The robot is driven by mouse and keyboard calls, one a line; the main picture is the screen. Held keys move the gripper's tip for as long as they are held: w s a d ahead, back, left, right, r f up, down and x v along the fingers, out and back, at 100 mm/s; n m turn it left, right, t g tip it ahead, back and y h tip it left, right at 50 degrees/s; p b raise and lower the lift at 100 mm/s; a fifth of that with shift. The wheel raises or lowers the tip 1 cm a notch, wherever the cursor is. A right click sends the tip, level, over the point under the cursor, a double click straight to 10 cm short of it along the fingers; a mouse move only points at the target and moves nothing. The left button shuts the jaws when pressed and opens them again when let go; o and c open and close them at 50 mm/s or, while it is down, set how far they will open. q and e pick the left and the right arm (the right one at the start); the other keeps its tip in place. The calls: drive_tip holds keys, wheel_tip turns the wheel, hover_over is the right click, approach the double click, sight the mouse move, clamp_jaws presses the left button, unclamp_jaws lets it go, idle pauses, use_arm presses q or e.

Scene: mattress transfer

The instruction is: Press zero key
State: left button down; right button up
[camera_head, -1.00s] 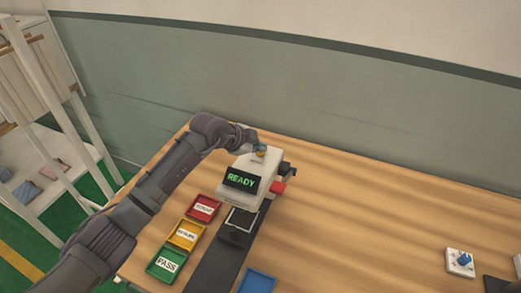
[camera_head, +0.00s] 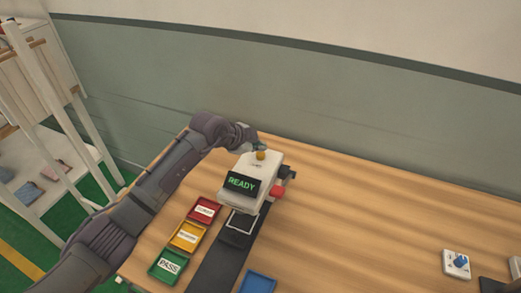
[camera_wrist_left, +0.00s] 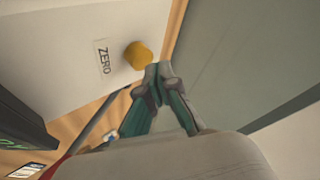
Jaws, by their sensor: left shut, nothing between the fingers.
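The zero key is a round yellow button (camera_head: 261,155) on top of the white device (camera_head: 257,170). The device's black screen (camera_head: 242,184) reads READY in green. In the left wrist view the yellow button (camera_wrist_left: 138,55) stands out from the white face beside a label (camera_wrist_left: 104,57) reading ZERO. My left gripper (camera_head: 257,146) is just behind the button in the head view. Its closed fingertips (camera_wrist_left: 158,72) appear close beside the button in the left wrist view; I cannot tell whether they touch it. The fingers hold nothing. My right gripper is not in view.
Red (camera_head: 204,210), yellow (camera_head: 187,236) and green (camera_head: 167,265) trays lie left of the dark strip (camera_head: 215,265). A blue tray (camera_head: 257,282) is at the front. A red part (camera_head: 277,190) sits beside the device. A white switch box (camera_head: 457,264) stands right; the table between is clear.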

sight(259, 154)
use_arm(q)
drive_tip(key=shift+r, duration=0.3)
wheel_tip(259, 154, up, 5)
drive_tip(key=p, duration=0.4)
drive_tip(key=shift+p, duration=0.3)
drive_tip(key=shift+f, duration=0.1)
idle(0.5)
